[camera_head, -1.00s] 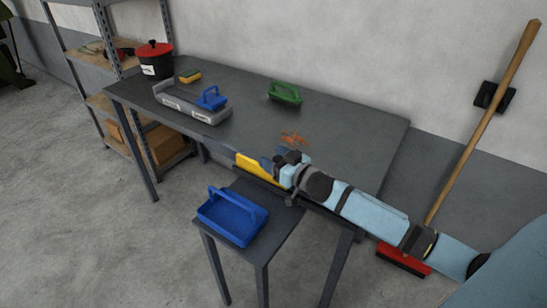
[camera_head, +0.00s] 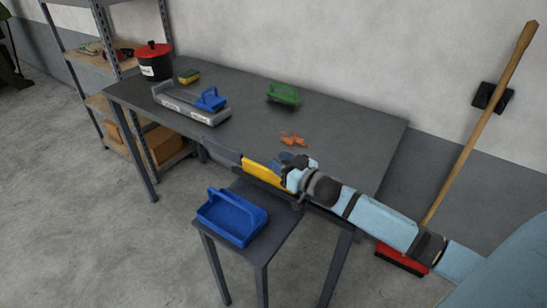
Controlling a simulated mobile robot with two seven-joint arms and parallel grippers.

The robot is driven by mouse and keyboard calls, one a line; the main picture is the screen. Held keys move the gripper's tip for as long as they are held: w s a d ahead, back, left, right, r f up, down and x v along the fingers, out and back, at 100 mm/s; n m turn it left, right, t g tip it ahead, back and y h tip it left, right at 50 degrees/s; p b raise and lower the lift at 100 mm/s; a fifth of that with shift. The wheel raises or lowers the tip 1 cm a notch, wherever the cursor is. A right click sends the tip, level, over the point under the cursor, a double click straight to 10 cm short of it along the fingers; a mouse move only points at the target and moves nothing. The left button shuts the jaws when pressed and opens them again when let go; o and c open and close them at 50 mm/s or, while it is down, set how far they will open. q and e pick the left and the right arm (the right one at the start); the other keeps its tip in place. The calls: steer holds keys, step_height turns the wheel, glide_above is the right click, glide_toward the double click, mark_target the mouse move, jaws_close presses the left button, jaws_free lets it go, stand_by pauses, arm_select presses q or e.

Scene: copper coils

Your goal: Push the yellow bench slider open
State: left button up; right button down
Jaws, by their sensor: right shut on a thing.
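The yellow bench slider (camera_head: 264,170) sits along the front edge of the grey workbench (camera_head: 345,130). A dark strip (camera_head: 222,149) shows at its left end, and my arm hides its right end. My right gripper (camera_head: 286,167) is shut at the slider's right part, with the arm coming in from the lower right. The fingertips are small and partly hidden, so the exact grip is hard to see. My left gripper is not in view.
A blue caddy (camera_head: 232,217) stands on a small side table before the bench. On the bench are orange-brown coils (camera_head: 293,139), a green caddy (camera_head: 284,93), a grey tray with a blue handle (camera_head: 190,105), a sponge (camera_head: 189,76) and a red-lidded pot (camera_head: 154,61). A broom (camera_head: 480,125) leans right.

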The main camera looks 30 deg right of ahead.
arm_select(q)
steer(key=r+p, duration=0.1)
steer(key=p, duration=0.2)
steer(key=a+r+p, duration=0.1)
steer(key=p, duration=0.1)
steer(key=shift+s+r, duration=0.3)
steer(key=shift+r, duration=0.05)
arm_select(e)
steer(key=d+v, duration=0.2)
steer(key=v, duration=1.4)
steer(key=shift+w+d, duration=0.15)
steer(key=shift+d, duration=0.2)
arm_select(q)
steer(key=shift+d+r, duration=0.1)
arm_select(e)
steer(key=c, duration=1.1)
jaws_free()
steer(key=o, duration=0.3)
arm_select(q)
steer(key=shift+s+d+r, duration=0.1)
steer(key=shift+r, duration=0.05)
arm_select(e)
steer(key=shift+o, duration=0.2)
steer(key=shift+r, duration=0.1)
steer(key=shift+s+d, duration=0.1)
steer(key=shift+s, duration=0.15)
